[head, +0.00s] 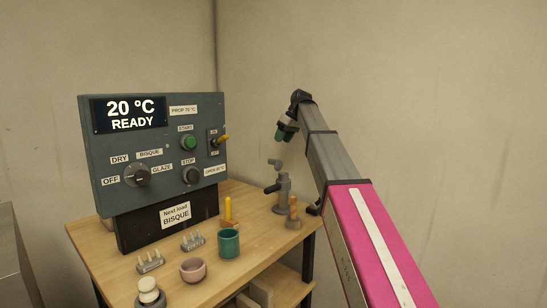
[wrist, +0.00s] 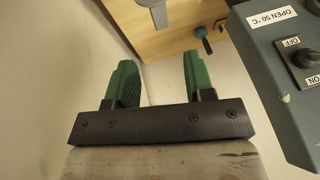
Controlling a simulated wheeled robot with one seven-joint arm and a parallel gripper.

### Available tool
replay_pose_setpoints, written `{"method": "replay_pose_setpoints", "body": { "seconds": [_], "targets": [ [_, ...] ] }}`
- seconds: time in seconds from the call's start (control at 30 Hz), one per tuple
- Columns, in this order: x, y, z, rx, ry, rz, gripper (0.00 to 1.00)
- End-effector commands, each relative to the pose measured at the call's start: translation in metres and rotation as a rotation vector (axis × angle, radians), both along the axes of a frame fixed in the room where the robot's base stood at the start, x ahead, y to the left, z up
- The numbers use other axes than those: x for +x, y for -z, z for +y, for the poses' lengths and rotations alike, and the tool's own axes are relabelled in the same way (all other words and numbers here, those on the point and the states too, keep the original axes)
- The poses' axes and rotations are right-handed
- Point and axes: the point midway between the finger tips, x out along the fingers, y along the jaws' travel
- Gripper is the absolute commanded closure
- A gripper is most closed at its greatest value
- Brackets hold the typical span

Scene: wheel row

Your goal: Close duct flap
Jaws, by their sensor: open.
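No part is labelled as the duct flap. A grey upright fitting (head: 284,192) with a dark side handle (head: 271,188) stands at the back right of the wooden table, and a small grey piece (head: 274,163) shows just above it. My gripper (head: 285,134) is above this fitting, apart from it, with green fingers pointing down. In the wrist view my gripper (wrist: 158,78) is open, with nothing between its fingers. A pale grey part (wrist: 156,12) shows beyond the fingers, and a dark-handled part (wrist: 206,44) lies to the right. I cannot tell whether the flap is open or shut.
The control panel (head: 157,185) reads 20 °C READY and stands left of my arm; its edge (wrist: 270,85) is close on the right in the wrist view.

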Motion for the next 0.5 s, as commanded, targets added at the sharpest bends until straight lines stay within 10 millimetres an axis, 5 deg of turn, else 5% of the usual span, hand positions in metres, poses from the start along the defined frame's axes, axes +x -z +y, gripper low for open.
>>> {"method": "replay_pose_setpoints", "body": {
  "seconds": [0.5],
  "targets": [
    [0.006,0.067,0.031,0.0,-0.003,0.002,0.52]
  ]
}}
